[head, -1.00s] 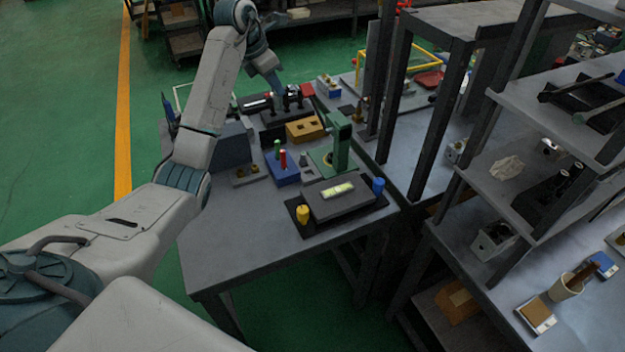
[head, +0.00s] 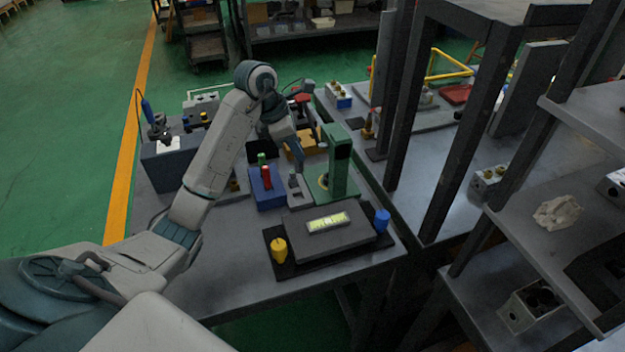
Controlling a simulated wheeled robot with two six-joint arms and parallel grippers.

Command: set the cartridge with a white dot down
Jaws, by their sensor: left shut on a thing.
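My left arm comes in from the left and bends down over the far part of the table. My left gripper (head: 298,165) is low, beside the green press and close above a small grey fixture (head: 295,187). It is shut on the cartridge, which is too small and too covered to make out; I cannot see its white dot. I cannot tell whether the cartridge touches the fixture. A blue block (head: 266,198) just left of the fixture holds a red cylinder (head: 266,176) and a green cylinder (head: 262,159). My right gripper is out of view.
The green press (head: 340,165) stands right of the gripper. In front lies a dark tray (head: 305,266) with a yellow knob (head: 279,250), a blue knob (head: 382,219) and a grey block with a lit window (head: 327,222). An orange block (head: 300,146) is behind. The table's front left is bare.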

